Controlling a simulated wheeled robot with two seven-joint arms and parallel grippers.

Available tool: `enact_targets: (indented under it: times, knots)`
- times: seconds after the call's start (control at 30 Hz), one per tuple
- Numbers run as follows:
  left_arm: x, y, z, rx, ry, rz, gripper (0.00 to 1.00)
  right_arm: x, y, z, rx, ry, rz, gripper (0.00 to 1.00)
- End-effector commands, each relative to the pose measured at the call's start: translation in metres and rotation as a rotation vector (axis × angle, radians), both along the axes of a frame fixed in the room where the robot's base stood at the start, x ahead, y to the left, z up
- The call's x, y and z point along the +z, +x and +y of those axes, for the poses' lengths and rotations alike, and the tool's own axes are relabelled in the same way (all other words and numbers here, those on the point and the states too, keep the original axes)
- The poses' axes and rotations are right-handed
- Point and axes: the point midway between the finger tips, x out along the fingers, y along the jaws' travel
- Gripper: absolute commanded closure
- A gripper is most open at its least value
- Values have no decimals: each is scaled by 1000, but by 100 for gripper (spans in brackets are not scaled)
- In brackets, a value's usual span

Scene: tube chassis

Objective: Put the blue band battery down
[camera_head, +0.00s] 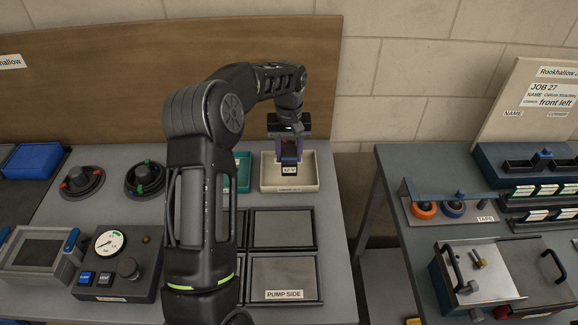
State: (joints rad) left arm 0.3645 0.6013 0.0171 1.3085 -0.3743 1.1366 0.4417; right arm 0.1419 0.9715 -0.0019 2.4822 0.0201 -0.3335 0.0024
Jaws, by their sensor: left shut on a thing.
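My left gripper (289,160) reaches down from its arm at the back of the left bench. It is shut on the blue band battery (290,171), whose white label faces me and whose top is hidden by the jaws. The battery is upright over the cream tray (268,182), which has a small label on its front. I cannot tell whether the battery touches the tray floor. My right gripper is out of view.
A teal tray (244,172) stands just left of the cream tray, partly behind my arm. Dark framed plates (283,228) labelled PUMP SIDE lie in front. A gauge box (117,262) stands at left. A gap separates the right bench (400,165).

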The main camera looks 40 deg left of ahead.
Motion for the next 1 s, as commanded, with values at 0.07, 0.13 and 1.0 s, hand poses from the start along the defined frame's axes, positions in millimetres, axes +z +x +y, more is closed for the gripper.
enact_targets:
  times: [0.07,0.13,1.0]
  knots:
    - [1,1,0,0,1,-4,100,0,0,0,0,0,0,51]
    - [1,1,0,0,1,-4,100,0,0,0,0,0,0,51]
    - [-50,1,0,0,1,-4,100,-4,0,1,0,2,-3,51]
